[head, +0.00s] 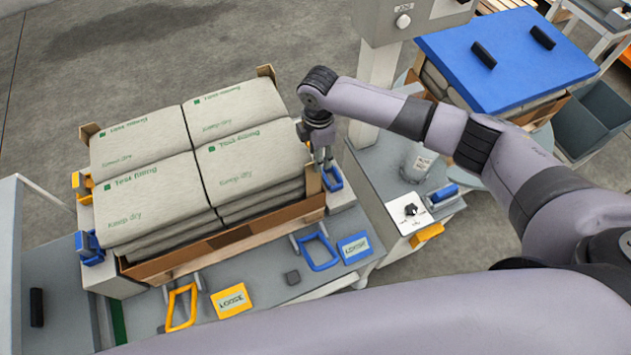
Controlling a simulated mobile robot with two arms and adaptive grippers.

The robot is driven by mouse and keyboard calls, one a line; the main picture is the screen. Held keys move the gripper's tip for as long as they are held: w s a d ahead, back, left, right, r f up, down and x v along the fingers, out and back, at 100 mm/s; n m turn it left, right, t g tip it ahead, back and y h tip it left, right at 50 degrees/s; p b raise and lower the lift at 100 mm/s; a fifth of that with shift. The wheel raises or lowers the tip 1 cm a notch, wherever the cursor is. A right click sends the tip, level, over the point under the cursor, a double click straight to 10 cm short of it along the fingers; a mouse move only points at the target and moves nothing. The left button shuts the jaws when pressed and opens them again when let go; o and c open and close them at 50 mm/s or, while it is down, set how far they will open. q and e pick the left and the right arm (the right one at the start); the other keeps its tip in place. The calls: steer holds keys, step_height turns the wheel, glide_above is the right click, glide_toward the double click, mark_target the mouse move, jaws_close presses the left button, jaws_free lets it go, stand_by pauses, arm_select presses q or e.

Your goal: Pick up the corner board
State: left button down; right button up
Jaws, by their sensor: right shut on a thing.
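Brown corner boards stand at the corners of a stack of grey bags (245,160). One corner board (314,184) is at the front right corner, one (265,72) at the back right and one (89,131) at the back left. My right gripper (325,166) points down at the front right corner, shut on the top of the corner board there. Its fingers partly hide the board's upper end, and a blue clamp (333,181) sits close beside them. My left gripper is not in view.
The bags sit in a brown tray (230,232) on a grey bench. Blue (318,252) and yellow (180,307) handles with labels lie in front. A blue-topped stack (505,60) is at back right.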

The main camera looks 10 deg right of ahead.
steer(key=shift+c, duration=0.8)
steer(key=shift+r, duration=0.15)
steer(key=shift+w+r, duration=0.1)
steer(key=shift+r, duration=0.2)
step_height(320, 180, up, 39)
steer(key=p, duration=1.1)
stand_by(0.5)
